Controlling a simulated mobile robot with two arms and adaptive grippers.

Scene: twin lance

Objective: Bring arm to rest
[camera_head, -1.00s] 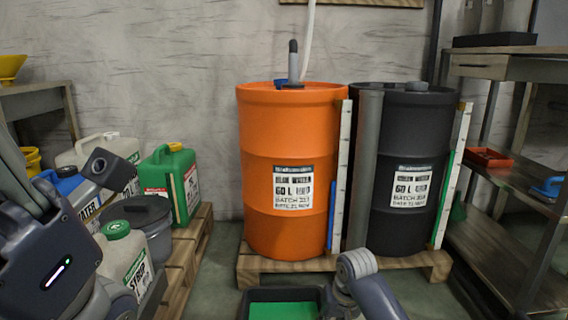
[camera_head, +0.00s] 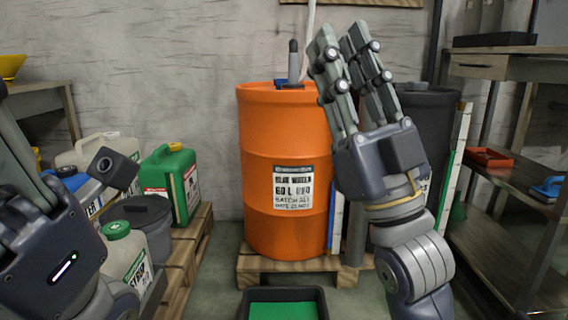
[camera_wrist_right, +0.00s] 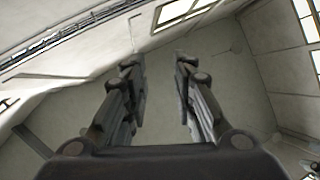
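My right arm stands raised in front of the drums in the head view, its gripper (camera_head: 339,36) pointing up. The two fingers are apart with nothing between them. The right wrist view also shows this gripper (camera_wrist_right: 159,62) open and empty, facing the ceiling and upper walls. My left gripper's dark body (camera_head: 52,250) is at the lower left of the head view. Its fingers are largely cut off by the picture's left edge, so I cannot tell their opening.
An orange drum (camera_head: 270,140) and a black drum (camera_head: 440,115), partly hidden by my right arm, stand on a pallet (camera_head: 275,264). A green-bottomed tray (camera_head: 283,310) lies in front. Jugs, including a green one (camera_head: 170,185), stand at left. A shelf (camera_head: 510,200) is at right.

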